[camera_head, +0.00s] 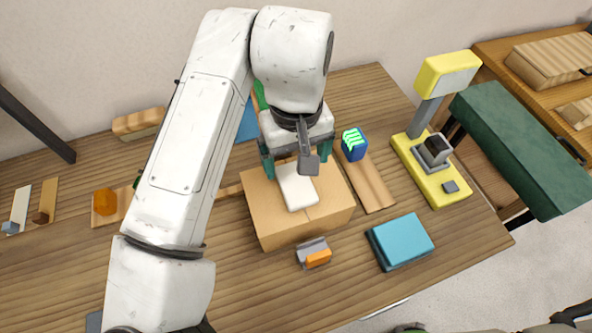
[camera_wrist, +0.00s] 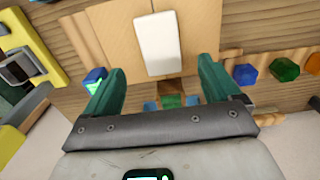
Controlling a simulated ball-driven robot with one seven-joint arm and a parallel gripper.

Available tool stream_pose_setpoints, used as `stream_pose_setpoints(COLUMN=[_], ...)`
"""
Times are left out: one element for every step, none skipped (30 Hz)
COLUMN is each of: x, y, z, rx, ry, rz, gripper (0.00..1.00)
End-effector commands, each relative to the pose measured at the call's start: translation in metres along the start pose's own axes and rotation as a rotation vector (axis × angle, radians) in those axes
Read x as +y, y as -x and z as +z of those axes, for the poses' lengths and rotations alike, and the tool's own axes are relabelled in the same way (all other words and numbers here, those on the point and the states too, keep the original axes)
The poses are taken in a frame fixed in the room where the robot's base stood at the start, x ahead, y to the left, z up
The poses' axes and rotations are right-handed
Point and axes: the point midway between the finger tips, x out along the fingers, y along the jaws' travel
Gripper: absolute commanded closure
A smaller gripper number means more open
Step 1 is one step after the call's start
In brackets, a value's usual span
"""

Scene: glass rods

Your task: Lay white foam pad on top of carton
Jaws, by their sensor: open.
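The cardboard carton (camera_head: 268,220) stands shut on the wooden table, below my gripper. The white foam pad (camera_head: 297,188) lies flat on the carton's top, and its far end is partly hidden by my wrist. In the wrist view the pad (camera_wrist: 158,42) lies on the carton's top (camera_wrist: 205,42), just beyond and between the fingers. My gripper (camera_wrist: 158,80) is open, with one green finger on each side and nothing between them. In the head view my gripper (camera_head: 295,168) is over the far part of the carton.
A blue block with green marks (camera_head: 354,145) sits right of the carton on a wooden strip (camera_head: 368,182). A yellow device (camera_head: 430,165) stands further right. A teal box (camera_head: 401,241) and a small grey-and-orange item (camera_head: 315,254) lie nearer.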

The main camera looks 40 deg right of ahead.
Motion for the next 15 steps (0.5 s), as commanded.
stream_pose_setpoints(x=[0.0, 0.0, 0.0, 0.0, 0.0, 0.0, 0.0, 0.0, 0.0, 0.0, 0.0, 0.0, 0.0, 0.0, 0.0], y=[0.009, 0.014, 0.02, 0.024, 0.028, 0.032, 0.035, 0.037, 0.039, 0.041, 0.042, 0.043, 0.043, 0.043, 0.043], z=[-0.001, -0.001, -0.001, -0.001, -0.001, -0.001, -0.001, -0.001, 0.0, 0.0, 0.0, 0.0, 0.0, 0.0, 0.0], rx=[0.003, 0.002, 0.002, 0.002, 0.002, 0.001, 0.001, 0.001, 0.0, 0.0, 0.0, 0.0, 0.0, 0.0, 0.0], ry=[-0.002, -0.001, -0.001, 0.0, 0.0, 0.0, -0.001, -0.001, -0.001, -0.001, -0.001, 0.0, 0.0, 0.0, 0.0], rz=[0.0, -0.002, -0.001, -0.001, -0.001, -0.001, 0.0, 0.0, 0.0, 0.0, 0.0, 0.0, 0.0, 0.0, 0.0], gripper=[0.1, 0.1, 0.1, 0.1, 0.1, 0.1, 0.1, 0.1, 0.1, 0.1, 0.1, 0.1, 0.1, 0.1, 0.1])
